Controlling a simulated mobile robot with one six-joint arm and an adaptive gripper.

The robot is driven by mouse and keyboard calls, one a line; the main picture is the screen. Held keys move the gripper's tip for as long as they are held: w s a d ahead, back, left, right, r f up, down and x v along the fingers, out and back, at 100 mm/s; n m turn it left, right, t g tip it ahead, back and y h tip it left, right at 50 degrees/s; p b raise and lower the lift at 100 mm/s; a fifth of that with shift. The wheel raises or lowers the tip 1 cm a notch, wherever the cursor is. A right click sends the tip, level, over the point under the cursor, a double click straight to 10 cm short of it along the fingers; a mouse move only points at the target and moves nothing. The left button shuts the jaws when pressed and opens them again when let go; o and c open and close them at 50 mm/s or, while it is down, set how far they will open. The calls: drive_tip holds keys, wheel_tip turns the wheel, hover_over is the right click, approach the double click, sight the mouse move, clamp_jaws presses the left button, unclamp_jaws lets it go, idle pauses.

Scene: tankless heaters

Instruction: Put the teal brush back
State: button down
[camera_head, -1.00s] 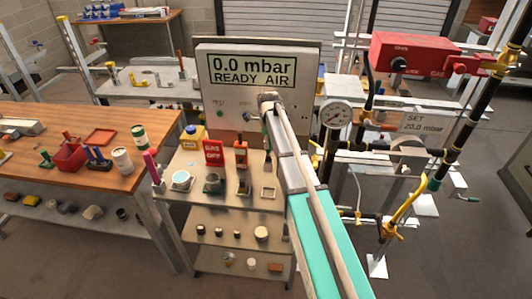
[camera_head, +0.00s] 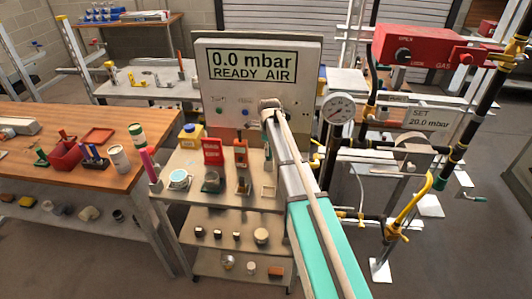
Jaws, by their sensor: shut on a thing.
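My gripper (camera_head: 267,143) hangs beneath the end of my arm, above the right part of the steel cart's top shelf (camera_head: 208,196). It is small, dark and partly covered by my arm, and it is shut on a thin, dark greenish thing, which I take to be the teal brush (camera_head: 268,160). The bristles cannot be made out. A small pale square holder (camera_head: 269,191) stands on the shelf close below it. I cannot tell whether the brush touches the holder.
The display panel (camera_head: 260,100) rises just behind. Pipes with a gauge (camera_head: 340,109) stand at right.

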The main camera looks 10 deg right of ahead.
drive_tip(key=shift+f, duration=0.15)
drive_tip(key=shift+c, duration=1.8)
unclamp_jaws()
drive_tip(key=shift+r, duration=0.2)
wheel_tip(320, 180, up, 12)
drive_tip(key=p, duration=1.2)
drive_tip(key=shift+s, duration=0.1)
